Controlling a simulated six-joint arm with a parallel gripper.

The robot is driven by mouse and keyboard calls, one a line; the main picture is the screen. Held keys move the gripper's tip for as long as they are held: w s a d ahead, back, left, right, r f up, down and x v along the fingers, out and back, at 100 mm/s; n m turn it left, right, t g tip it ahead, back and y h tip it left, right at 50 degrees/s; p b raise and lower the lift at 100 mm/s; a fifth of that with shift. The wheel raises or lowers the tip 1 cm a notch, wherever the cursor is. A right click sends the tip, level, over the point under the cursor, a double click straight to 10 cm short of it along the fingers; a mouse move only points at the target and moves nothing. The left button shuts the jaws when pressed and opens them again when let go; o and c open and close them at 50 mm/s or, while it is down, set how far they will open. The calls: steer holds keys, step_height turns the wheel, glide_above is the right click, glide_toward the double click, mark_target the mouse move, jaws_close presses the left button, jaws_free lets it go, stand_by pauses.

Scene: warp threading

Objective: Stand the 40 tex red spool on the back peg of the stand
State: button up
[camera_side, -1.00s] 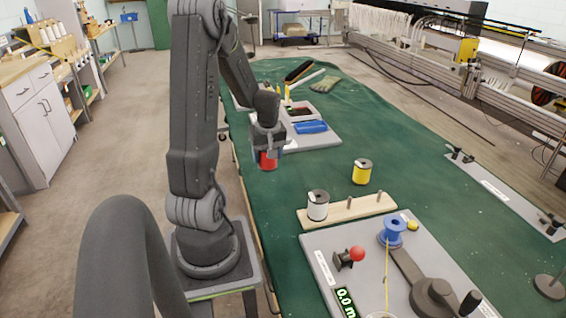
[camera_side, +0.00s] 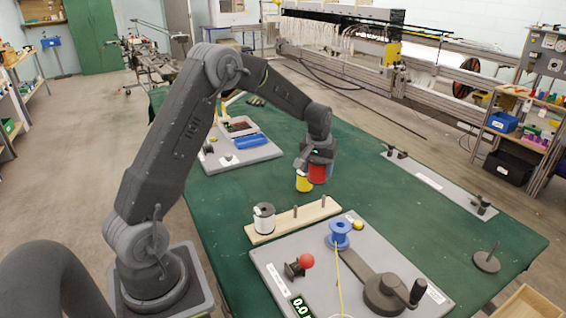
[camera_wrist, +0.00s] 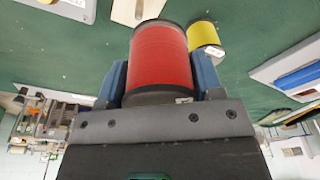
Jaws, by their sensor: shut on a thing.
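My gripper (camera_side: 318,156) is shut on the red spool (camera_side: 318,173) and holds it above the green table. In the wrist view the red spool (camera_wrist: 160,57) stands between the two blue finger pads. The wooden stand (camera_side: 276,233) lies in front of it, nearer the camera. A white spool (camera_side: 264,219) sits on the stand's left end peg. The middle peg (camera_side: 295,211) and the right peg (camera_side: 323,201) are bare. The red spool is behind the stand and apart from it. Its tex label cannot be read.
A grey board with a blue spool (camera_side: 340,232), red knob (camera_side: 306,261) and crank (camera_side: 385,292) lies in front of the stand.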

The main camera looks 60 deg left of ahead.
steer(key=shift+w+d+f+m, duration=0.15)
steer(key=shift+w+d+m, duration=0.25)
steer(key=shift+w+d, duration=0.55)
steer(key=shift+s+f, duration=0.15)
steer(key=shift+f, duration=3.75)
steer(key=shift+f, duration=0.75)
steer(key=o, duration=1)
